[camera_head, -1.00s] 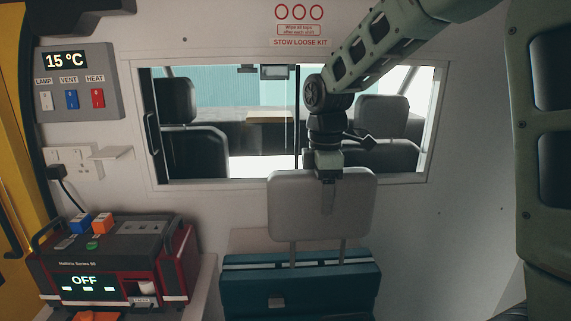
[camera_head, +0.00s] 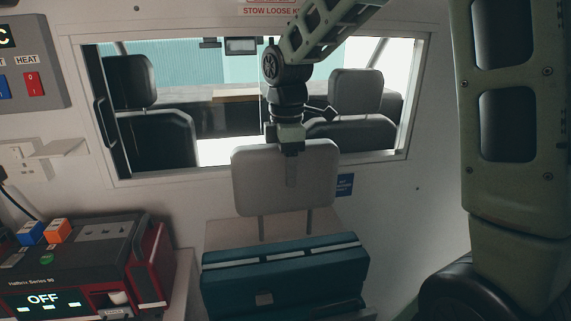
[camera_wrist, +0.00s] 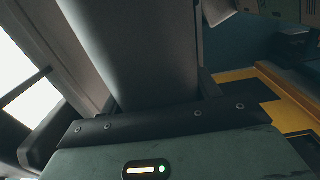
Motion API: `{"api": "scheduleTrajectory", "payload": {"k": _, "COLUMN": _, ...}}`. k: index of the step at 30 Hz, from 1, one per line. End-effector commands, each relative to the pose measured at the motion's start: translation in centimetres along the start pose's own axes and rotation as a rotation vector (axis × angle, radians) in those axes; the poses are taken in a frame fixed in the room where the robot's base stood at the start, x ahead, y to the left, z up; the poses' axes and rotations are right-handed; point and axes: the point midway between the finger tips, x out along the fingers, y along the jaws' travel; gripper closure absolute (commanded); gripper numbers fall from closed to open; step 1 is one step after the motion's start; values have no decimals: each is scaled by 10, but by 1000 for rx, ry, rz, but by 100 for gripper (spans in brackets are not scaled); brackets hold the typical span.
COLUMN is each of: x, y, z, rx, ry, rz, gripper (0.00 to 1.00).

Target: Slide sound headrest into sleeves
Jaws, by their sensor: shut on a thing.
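The light grey headrest (camera_head: 258,188) is upright in the head view, its two metal posts (camera_head: 262,228) pointing down. My gripper (camera_head: 290,152) is shut on the headrest's top edge from above. The lower ends of the posts are hidden behind a teal case (camera_head: 285,275), so I cannot tell whether they are in any sleeves. No sleeves show. In the wrist view the headrest (camera_wrist: 145,45) fills the space in front of my gripper.
A red and black unit reading OFF (camera_head: 85,270) stands at the lower left. A window (camera_head: 215,150) lies behind the headrest, with two dark seats (camera_head: 355,95) beyond it. A small shelf (camera_head: 58,149) juts from the left wall. The wall to the headrest's right is mostly clear.

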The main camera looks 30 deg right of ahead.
Motion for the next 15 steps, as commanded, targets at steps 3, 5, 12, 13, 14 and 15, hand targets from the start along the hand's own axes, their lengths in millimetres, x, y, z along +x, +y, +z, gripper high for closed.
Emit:
{"api": "scheduleTrajectory", "payload": {"k": 3, "x": 9, "y": 0, "z": 0, "rx": 0, "ry": 0, "rz": 1, "gripper": 81}}
{"api": "scheduleTrajectory", "payload": {"k": 5, "x": 14, "y": 0, "z": 0, "rx": 0, "ry": 0, "rz": 0, "gripper": 81}}
{"api": "scheduleTrajectory", "payload": {"k": 12, "x": 36, "y": 0, "z": 0, "rx": 0, "ry": 0, "rz": 0, "gripper": 81}}
{"api": "scheduleTrajectory", "payload": {"k": 13, "x": 38, "y": 0, "z": 0, "rx": 0, "ry": 0, "rz": 0, "gripper": 81}}
{"api": "scheduleTrajectory", "payload": {"k": 14, "x": 41, "y": 0, "z": 0, "rx": 0, "ry": 0, "rz": -1, "gripper": 81}}
{"api": "scheduleTrajectory", "payload": {"k": 15, "x": 44, "y": 0, "z": 0, "rx": 0, "ry": 0, "rz": -1, "gripper": 81}}
